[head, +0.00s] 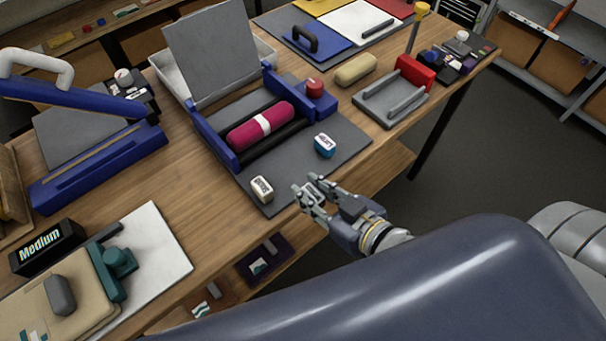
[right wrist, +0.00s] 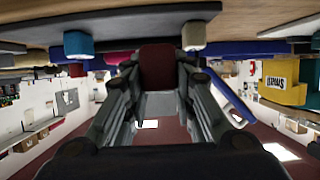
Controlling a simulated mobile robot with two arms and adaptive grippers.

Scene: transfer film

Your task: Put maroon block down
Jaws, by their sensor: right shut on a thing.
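My right gripper (head: 312,192) is at the front edge of the workbench, near the front corner of the dark grey mat (head: 345,140). In the right wrist view, which looks upside down, it is shut on the maroon block (right wrist: 157,66), held between the fingers. In the head view the block cannot be made out behind the fingers. A white block with dark lettering (head: 262,189) stands on the mat left of the gripper. A blue and white block (head: 324,145) stands on the mat beyond it. My left gripper is not in view.
A magenta roll with a white band (head: 247,133) lies in the blue-framed machine behind the blocks. A grey tray (head: 378,112) and red box (head: 415,72) stand further right. Bare mat shows between the two blocks. The bench edge (head: 222,262) is close to the gripper.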

